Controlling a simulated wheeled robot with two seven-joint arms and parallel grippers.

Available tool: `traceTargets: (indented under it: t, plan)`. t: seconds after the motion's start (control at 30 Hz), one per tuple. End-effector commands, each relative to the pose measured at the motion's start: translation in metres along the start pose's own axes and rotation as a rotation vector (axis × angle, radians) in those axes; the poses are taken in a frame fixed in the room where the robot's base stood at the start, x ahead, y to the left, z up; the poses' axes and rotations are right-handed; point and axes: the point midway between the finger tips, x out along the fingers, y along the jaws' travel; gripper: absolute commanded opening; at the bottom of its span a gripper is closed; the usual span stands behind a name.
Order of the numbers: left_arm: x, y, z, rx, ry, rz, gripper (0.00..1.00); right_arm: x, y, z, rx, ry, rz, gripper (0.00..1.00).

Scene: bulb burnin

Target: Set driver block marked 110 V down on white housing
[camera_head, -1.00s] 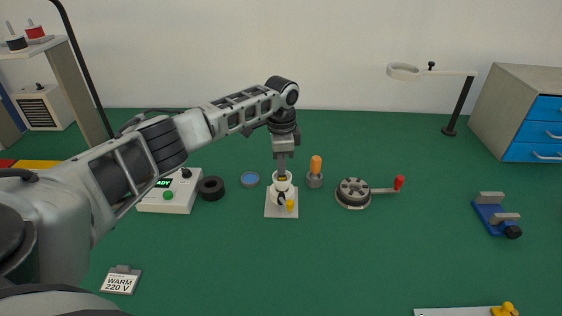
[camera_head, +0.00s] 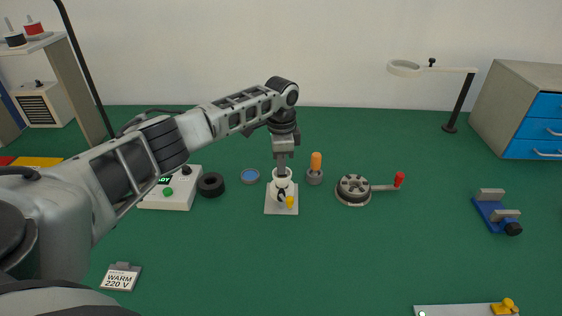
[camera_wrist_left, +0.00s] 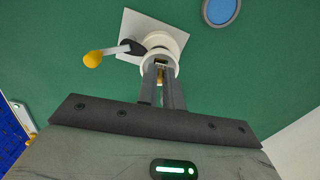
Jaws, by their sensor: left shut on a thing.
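The white housing (camera_head: 272,187) is a short round cup on a square white plate, with a black lever ending in a yellow knob. My left gripper (camera_head: 281,174) points straight down at the housing's mouth in the head view. In the left wrist view the gripper (camera_wrist_left: 162,72) is shut on a small dark driver block (camera_wrist_left: 161,61) at the opening of the housing (camera_wrist_left: 158,41). The block is mostly hidden by the fingers and the rim. Its marking cannot be read, and I cannot tell whether it touches the housing's floor. My right gripper is not in view.
An orange-handled tool in a grey holder (camera_head: 315,178) stands close right of the housing. A blue-topped disc (camera_head: 250,176) and black ring (camera_head: 211,185) lie left. A round device with a red-handled crank (camera_head: 353,189) is farther right. The front middle of the green table is clear.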

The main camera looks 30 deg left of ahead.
Motion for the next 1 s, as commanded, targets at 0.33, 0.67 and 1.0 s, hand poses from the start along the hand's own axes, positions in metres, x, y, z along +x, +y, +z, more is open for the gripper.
traceTargets:
  t: [0.33,0.67,1.0]
  plan:
    - [0.0,0.0,0.0,0.0,0.0,0.0,0.33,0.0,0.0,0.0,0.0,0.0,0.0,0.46]
    - [0.0,0.0,0.0,0.0,0.0,0.0,0.34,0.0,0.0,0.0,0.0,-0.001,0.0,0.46]
    - [-0.058,-0.001,0.0,0.001,0.004,-0.004,0.34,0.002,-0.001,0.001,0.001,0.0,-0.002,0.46]
